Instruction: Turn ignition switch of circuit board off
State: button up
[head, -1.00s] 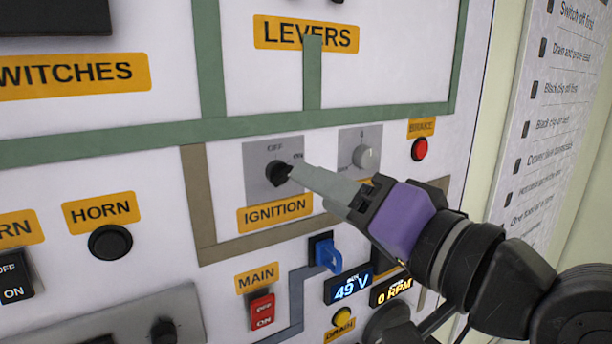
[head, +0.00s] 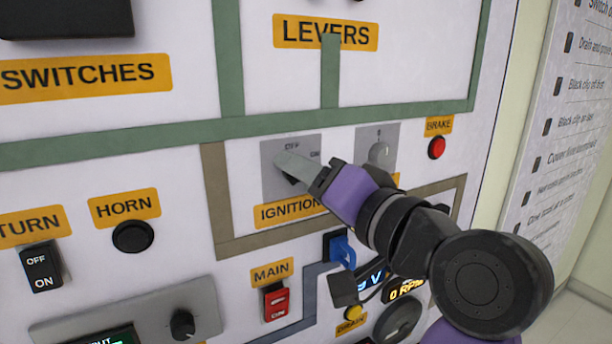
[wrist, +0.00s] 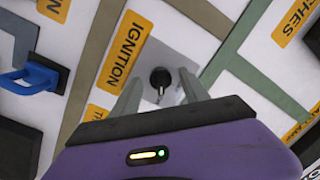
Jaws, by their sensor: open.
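The ignition switch is a black round knob (wrist: 160,77) on a grey plate (head: 270,180), above the orange IGNITION label (head: 288,211). The plate reads OFF at the top and ON at its right. In the wrist view, the knob sits just ahead of and between the two fingers, with a light pointer mark on it. My gripper (wrist: 159,92) is open, with one grey finger on either side of the knob. In the head view my gripper (head: 289,168) covers most of the knob. I cannot tell whether the fingers touch it.
A grey knob (head: 380,154) on its own plate is close to the right of my gripper. A red brake button (head: 437,147) is farther right. A blue switch (head: 341,250) and a red main switch (head: 277,303) are below. A horn button (head: 133,236) is at left.

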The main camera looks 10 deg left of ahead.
grip_shut()
jog(key=shift+n, duration=0.3)
jog(key=n+h+p, duration=0.1)
jog(key=n+p, duration=0.1)
jog(key=n, duration=0.8)
jog(key=shift+r+n, duration=0.15)
jog(key=shift+n, duration=0.15)
dwell(0.4)
grip_release()
